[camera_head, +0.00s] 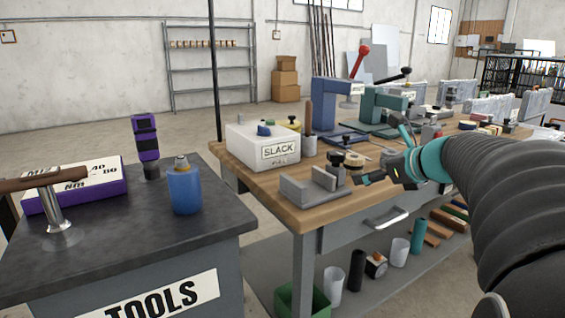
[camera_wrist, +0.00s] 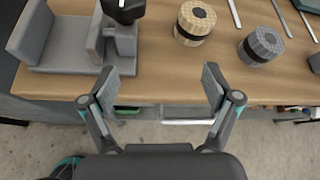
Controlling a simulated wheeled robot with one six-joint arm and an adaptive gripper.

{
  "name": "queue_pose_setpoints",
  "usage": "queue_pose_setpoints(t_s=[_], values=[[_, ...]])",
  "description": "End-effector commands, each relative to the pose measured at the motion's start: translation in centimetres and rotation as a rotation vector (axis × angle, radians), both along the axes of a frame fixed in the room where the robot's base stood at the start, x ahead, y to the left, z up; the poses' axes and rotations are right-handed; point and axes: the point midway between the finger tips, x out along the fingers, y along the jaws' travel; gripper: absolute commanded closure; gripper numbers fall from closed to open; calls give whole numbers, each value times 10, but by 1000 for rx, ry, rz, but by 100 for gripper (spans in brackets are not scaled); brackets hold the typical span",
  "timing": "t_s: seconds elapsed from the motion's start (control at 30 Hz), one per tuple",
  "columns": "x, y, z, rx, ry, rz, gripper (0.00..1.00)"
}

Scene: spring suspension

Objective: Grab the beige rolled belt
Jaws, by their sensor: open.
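The beige rolled belt (camera_wrist: 195,22) sits on the wooden workbench, near the top of the wrist view. It is a short round roll with a dark centre mark on top. In the head view a beige roll (camera_head: 354,159) shows just behind my gripper (camera_head: 372,176). In the wrist view my gripper (camera_wrist: 159,84) is open and empty, its fingers spread wide apart over the bench's front edge. The belt lies beyond the fingertips, slightly right of centre, and is not touched.
A grey roll (camera_wrist: 261,47) stands right of the beige one. A grey metal vise (camera_wrist: 68,45) is at the left on the bench (camera_wrist: 155,72), with a dark knob above it. Thin metal tools lie at the upper right. Bare wood lies between the vise and the rolls.

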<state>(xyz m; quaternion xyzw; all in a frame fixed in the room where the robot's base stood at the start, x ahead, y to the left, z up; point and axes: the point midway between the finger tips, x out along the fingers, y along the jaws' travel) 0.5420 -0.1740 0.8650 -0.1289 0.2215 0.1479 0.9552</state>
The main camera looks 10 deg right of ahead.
Motion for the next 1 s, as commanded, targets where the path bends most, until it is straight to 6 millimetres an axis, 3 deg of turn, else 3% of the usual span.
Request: queue_pose_setpoints(t_s=[0.03, 0.1, 0.23, 0.63, 1.0], values=[[6, -17, 4, 72, -9, -55, 12], [10, -32, 11, 151, -23, -109, 12], [19, -43, 14, 221, -36, -152, 12], [79, -31, -12, 227, -35, -152, 12], [99, -26, -20, 225, -36, -152, 12]])
